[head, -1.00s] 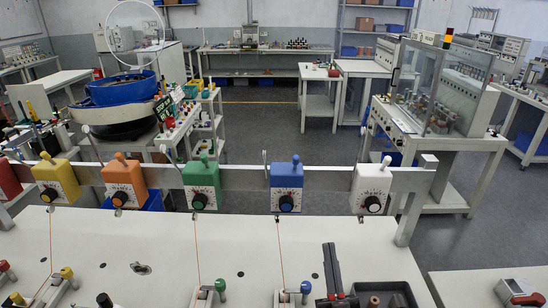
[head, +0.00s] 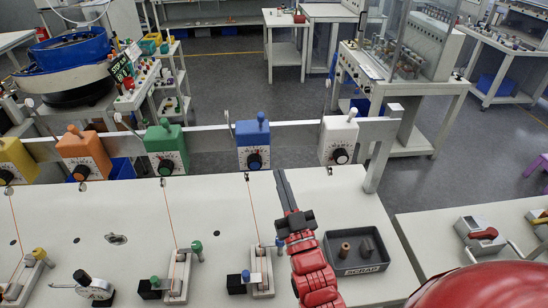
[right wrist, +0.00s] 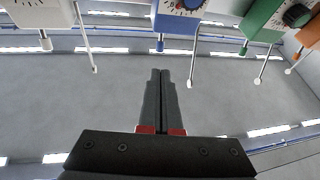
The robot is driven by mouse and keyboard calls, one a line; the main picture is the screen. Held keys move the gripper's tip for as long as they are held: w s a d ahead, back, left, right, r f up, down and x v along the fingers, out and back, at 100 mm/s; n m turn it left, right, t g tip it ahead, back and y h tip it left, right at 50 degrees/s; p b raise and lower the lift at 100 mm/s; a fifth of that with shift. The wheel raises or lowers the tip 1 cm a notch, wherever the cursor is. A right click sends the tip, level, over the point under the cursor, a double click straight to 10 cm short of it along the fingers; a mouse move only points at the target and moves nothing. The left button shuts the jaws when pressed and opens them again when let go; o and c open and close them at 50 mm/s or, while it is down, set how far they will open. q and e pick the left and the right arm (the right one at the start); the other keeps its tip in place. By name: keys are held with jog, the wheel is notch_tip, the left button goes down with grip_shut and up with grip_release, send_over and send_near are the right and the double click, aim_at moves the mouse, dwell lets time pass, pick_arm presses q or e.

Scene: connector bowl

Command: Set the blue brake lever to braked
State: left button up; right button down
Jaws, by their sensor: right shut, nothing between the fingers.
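The blue box (head: 255,150) with a black dial hangs on the rail, a blue-headed peg (head: 261,118) upright on top and a thin white-tipped rod (head: 227,115) at its left. On the table below is a small fixture with a blue-knobbed lever (head: 280,243). I cannot tell from looks alone which one is the brake lever. My right gripper (head: 280,174) is shut and empty, its fingers reaching over the table towards the rail, right of the blue box. In the right wrist view its fingers (right wrist: 160,72) point at the blue peg (right wrist: 160,46), apart from it in the picture. My left gripper is not shown.
The white box (head: 338,141), green box (head: 166,150) and orange box (head: 84,156) hang on the same rail. A black scrap tray (head: 345,262) lies right of my right arm. Similar fixtures with green (head: 197,246) and yellow (head: 39,253) knobs stand leftward. Thin wires run up to the boxes.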

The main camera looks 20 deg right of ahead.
jog(key=b, duration=0.5)
send_near(262, 120)
jog(key=p+x, duration=0.3)
jog(key=x, duration=0.3)
jog(key=shift+s+r, duration=0.1)
jog(key=shift+r, duration=0.05)
jog(key=shift+w+p, duration=0.4)
jog(key=shift+w, duration=0.1)
